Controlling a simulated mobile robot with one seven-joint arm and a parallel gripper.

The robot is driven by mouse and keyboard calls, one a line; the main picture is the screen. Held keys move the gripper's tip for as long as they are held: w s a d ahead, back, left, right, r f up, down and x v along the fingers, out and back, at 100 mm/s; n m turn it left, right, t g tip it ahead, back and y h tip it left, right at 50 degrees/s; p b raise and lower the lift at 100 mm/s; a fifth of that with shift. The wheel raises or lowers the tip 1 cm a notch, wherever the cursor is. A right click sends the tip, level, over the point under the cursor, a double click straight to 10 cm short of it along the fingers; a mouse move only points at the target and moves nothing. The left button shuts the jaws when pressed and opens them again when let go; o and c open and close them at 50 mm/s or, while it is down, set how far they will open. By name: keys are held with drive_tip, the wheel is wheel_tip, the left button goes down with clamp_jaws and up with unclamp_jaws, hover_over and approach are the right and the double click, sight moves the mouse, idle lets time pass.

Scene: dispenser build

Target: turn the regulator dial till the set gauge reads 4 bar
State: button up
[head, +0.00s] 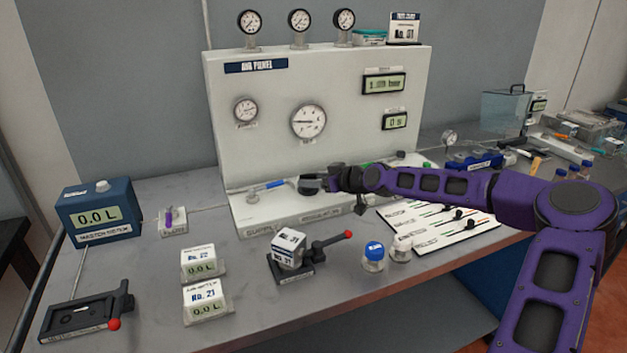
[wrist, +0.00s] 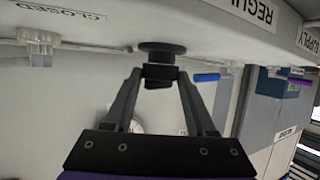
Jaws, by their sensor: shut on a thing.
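The regulator dial (head: 309,188) is a dark round knob on the base ledge of the white air panel (head: 235,85). My gripper (head: 325,180) reaches it from the right. In the wrist view the dial (wrist: 162,48) sits between the two fingertips of my gripper (wrist: 160,73), which is shut on it. The large round gauge (head: 309,122) in the middle of the panel appears to be the set gauge. Its needle points roughly left; its numbers and label are too small to read. A display (head: 384,84) at upper right reads 1-point-something bar, its decimals blurred.
A blue-handled supply valve (head: 268,185) is just left of the dial; its blue handle also shows in the wrist view (wrist: 206,77). A smaller gauge (head: 245,110) is on the panel's left. Vials, a labelled cube (head: 289,247) and a red-knobbed lever (head: 348,234) stand in front.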

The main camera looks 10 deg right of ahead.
clamp_jaws()
